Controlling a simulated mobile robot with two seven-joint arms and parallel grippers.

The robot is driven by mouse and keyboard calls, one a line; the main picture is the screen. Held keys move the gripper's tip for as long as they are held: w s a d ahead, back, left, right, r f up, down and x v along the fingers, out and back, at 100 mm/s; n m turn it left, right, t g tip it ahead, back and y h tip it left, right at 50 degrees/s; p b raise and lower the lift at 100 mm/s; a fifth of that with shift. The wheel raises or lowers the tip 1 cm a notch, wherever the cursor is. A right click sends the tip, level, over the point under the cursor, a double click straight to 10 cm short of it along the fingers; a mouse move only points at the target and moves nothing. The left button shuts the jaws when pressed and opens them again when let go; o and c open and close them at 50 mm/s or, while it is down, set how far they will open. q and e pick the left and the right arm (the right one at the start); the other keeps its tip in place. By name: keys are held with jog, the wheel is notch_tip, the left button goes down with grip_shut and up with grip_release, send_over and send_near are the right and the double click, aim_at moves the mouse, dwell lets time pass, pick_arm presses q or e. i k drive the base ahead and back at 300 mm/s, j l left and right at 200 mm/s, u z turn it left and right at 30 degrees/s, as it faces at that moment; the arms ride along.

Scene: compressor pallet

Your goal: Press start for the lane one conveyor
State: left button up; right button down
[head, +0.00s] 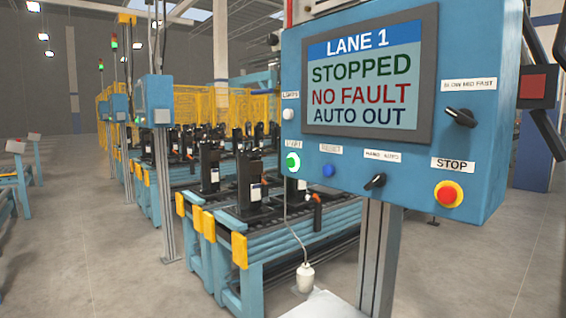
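The blue control panel (400,140) for lane one fills the upper right of the head view. Its screen (362,80) reads LANE 1, STOPPED, NO FAULT, AUTO OUT. The green start button (293,162) with a pale ring sits at the panel's lower left, under a label that is partly hard to read. The lane conveyor (290,235) with blue frame and yellow end caps stands behind and left of the panel, carrying black compressor units (250,180). Neither of my grippers is in view.
The panel also has a white button (288,114), blue button (327,170), two black knobs (375,182) and a red STOP button (448,194). A post (380,255) supports it. A white pendant (305,277) hangs below. Grey floor (110,260) is open at left.

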aim_at(291, 162)
jog(key=i+j+z, duration=0.1)
jog(key=j, duration=0.25)
jog(key=i+j, duration=0.25)
jog(key=i+j+z, duration=0.15)
jog(key=j, duration=0.3)
jog(key=i+j+z, duration=0.1)
jog(key=j, duration=0.3)
jog(key=i+j, duration=0.2)
jog(key=j, duration=0.2)
jog(key=i+j+z, duration=0.15)
jog(key=j, duration=0.2)
jog(key=i+j+z, duration=0.1)
jog(key=j, duration=0.3)
jog(key=i+j+z, duration=0.1)
jog(key=j, duration=0.35)
